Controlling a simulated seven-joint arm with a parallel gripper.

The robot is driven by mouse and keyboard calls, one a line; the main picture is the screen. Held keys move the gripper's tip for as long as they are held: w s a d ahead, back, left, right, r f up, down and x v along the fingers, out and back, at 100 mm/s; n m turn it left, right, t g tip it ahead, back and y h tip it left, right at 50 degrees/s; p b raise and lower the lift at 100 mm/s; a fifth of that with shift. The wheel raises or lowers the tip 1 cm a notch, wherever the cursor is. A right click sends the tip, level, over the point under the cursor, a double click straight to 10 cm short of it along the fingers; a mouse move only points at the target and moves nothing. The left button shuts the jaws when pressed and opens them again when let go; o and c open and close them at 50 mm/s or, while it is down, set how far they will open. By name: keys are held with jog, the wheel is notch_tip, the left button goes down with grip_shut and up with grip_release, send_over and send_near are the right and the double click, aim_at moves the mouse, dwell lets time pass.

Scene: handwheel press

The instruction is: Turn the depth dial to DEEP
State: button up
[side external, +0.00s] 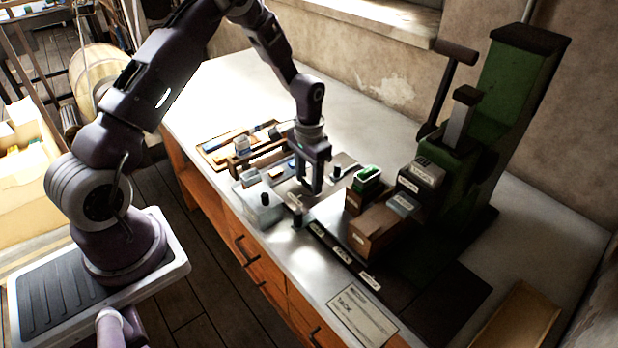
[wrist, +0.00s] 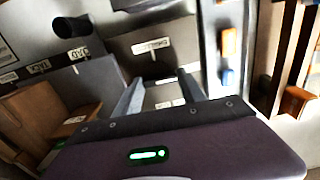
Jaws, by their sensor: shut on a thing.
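My gripper (side external: 312,190) points down over the grey fixtures in the middle of the bench. Its two fingers show in the wrist view (wrist: 160,98), apart with a grey part and a small pale label between them. I take that part to be the depth dial, held between the fingers. The fingers and palm hide most of it, and its setting cannot be read. A pale label plate (wrist: 151,46) on a dark grey surface lies just beyond the fingers.
The green press (side external: 520,90) with its dark lever stands at the right. Before it are a brown box (side external: 375,228) and a green-topped block (side external: 367,180). A wooden tray (side external: 212,155) lies behind left. A printed card (side external: 350,315) lies in front. The back left bench is clear.

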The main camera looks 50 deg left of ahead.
aim_at(309, 182)
jog(key=o, duration=1.4)
jog(key=shift+c, duration=0.2)
notch_tip(309, 182, up, 7)
jog(key=shift+r, duration=0.1)
jog(key=s+d+r+t, duration=0.1)
jog(key=s+d+r, duration=0.25)
jog(key=r, duration=0.45)
jog(key=s+d+r+t, duration=0.1)
jog(key=s+d+r, duration=0.1)
jog(key=s+r, duration=0.5)
jog(key=s+d+r+t, duration=0.1)
jog(key=s+d+r, duration=0.1)
jog(key=s, duration=0.6)
jog(key=s+d+r+t, duration=0.2)
jog(key=s+r, duration=0.3)
jog(key=s, duration=0.3)
jog(key=shift+s+d+r+t, duration=0.2)
jog(key=shift+d+t, duration=0.1)
jog(key=shift+d, duration=0.15)
